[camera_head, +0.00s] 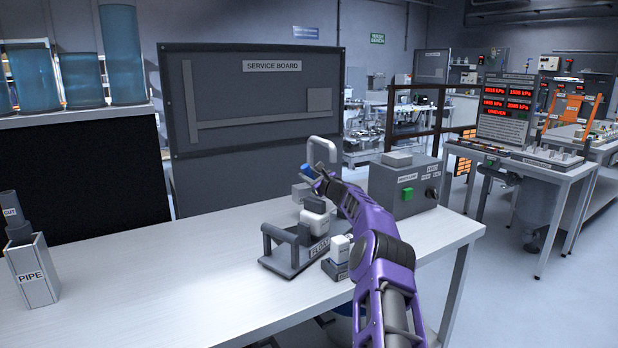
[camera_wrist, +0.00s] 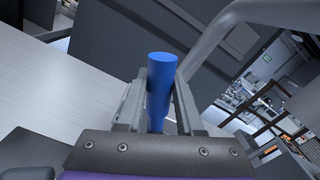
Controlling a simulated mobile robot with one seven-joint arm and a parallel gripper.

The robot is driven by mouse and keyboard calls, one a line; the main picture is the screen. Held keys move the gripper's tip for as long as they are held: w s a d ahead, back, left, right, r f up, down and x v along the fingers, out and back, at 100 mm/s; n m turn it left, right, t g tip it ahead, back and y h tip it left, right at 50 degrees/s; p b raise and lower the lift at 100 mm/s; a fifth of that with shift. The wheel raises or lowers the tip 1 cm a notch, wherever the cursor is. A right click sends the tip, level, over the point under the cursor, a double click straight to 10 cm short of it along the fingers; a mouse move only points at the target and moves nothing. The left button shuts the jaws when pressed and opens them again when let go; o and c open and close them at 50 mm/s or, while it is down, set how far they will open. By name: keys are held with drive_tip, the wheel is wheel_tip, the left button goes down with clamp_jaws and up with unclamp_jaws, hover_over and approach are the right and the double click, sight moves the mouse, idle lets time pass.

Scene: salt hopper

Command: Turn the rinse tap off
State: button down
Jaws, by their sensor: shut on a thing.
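The rinse tap has a pale curved spout (camera_head: 321,148) that rises above the bench in the head view; the spout also shows as a grey curved tube in the wrist view (camera_wrist: 225,38). Its blue handle (camera_wrist: 160,85) stands between the two fingers of my gripper (camera_wrist: 155,100). The blue handle also shows in the head view (camera_head: 307,171), at the end of my purple arm. My gripper is shut on the handle. The tap's lower part is partly hidden behind my arm, and I cannot tell the valve's state.
A grey tray fixture (camera_head: 285,262) with blocks stands on the white bench (camera_head: 170,280), left of my arm. A grey control box (camera_head: 405,186) with a green button stands right of the tap. A PIPE holder (camera_head: 33,272) is at far left. The bench's left middle is clear.

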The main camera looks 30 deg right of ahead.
drive_tip(key=shift+f, duration=0.1)
drive_tip(key=c, duration=0.5)
unclamp_jaws()
drive_tip(key=shift+c, duration=0.2)
